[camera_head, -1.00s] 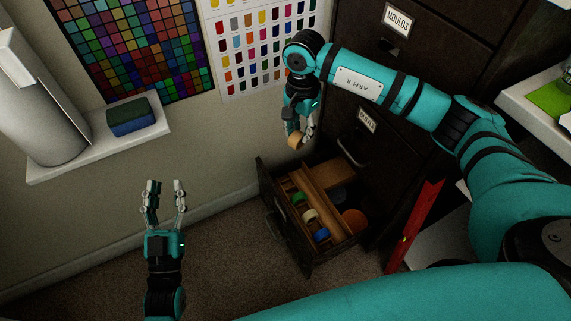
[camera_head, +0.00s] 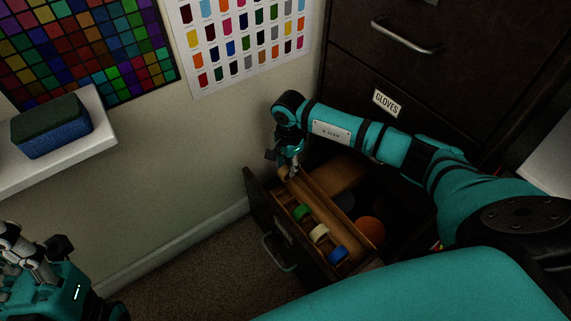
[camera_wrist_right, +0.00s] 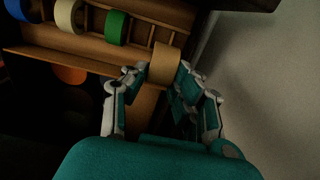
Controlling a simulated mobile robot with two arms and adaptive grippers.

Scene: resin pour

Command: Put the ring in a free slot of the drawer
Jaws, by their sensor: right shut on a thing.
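The tan ring (camera_wrist_right: 165,63) is held between the fingertips of my right gripper (camera_wrist_right: 162,75), which is shut on it. In the head view the ring (camera_head: 284,173) is small and partly hidden by the gripper (camera_head: 287,170), over the far end of the drawer's slot row. The open drawer (camera_head: 262,205) has a wooden slotted row with a green ring (camera_head: 302,212), a cream ring (camera_head: 319,234) and a blue ring (camera_head: 338,254). Slots beside the green ring look empty. I cannot tell whether the held ring touches the wood. My left gripper (camera_head: 35,245) is open and empty, partly cut off.
An orange round thing (camera_head: 370,231) lies in the drawer's other compartment. The wall (camera_head: 190,180) is close beside the drawer. The dark cabinet (camera_head: 350,60) rises behind it. A white shelf (camera_head: 95,150) bears a blue and green block (camera_head: 50,127).

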